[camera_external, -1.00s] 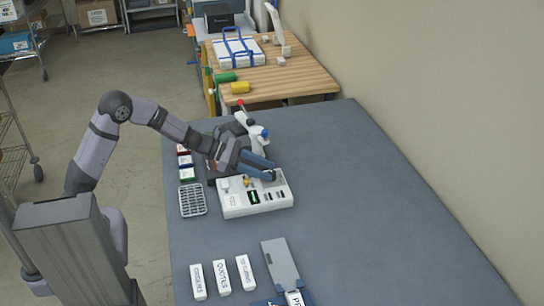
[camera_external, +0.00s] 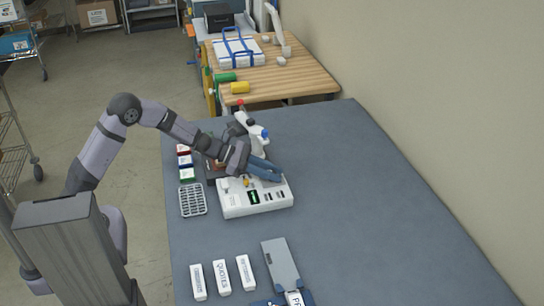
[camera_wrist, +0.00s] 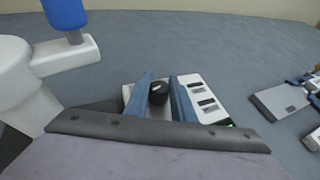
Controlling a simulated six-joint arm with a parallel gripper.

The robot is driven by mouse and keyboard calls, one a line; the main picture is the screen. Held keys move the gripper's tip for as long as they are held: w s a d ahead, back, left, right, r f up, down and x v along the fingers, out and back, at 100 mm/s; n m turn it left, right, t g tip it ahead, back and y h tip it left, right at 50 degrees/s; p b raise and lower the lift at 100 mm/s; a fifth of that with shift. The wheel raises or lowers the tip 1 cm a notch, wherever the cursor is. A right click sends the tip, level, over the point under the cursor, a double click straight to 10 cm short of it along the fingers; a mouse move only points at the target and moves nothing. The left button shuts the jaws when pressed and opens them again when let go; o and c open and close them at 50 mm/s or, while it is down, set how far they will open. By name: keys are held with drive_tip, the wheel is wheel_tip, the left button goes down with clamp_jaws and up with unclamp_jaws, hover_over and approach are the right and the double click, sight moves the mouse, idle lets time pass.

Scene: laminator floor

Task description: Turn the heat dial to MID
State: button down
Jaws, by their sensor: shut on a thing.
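The heat dial (camera_wrist: 158,94) is a round black knob with a white mark, seen between my fingers in the wrist view. It sits on the white laminator panel (camera_external: 236,207). My gripper (camera_wrist: 160,97) has two blue fingers, one on each side of the dial, and is shut on it. In the external view my gripper (camera_external: 279,176) is at the panel's far right corner, and its fingers hide the dial. The dial's scale lettering cannot be read, so I cannot tell which setting the mark points at.
A white stand with a blue knob (camera_wrist: 65,12) rises close at left in the wrist view. A grey tray (camera_external: 193,200) lies left of the panel. Several white labelled blocks (camera_external: 222,277) and a grey plate (camera_external: 281,265) lie in front. The table's right side is clear.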

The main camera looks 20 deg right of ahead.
drive_tip(key=shift+r+m+g+y+p, duration=0.15)
drive_tip(key=shift+m+g+y+p, duration=0.15)
drive_tip(key=shift+m+g+p, duration=0.15)
drive_tip(key=shift+m+g, duration=0.25)
drive_tip(key=c, duration=1.5)
unclamp_jaws()
drive_tip(key=shift+b+v, duration=0.65)
drive_tip(key=shift+v, duration=3)
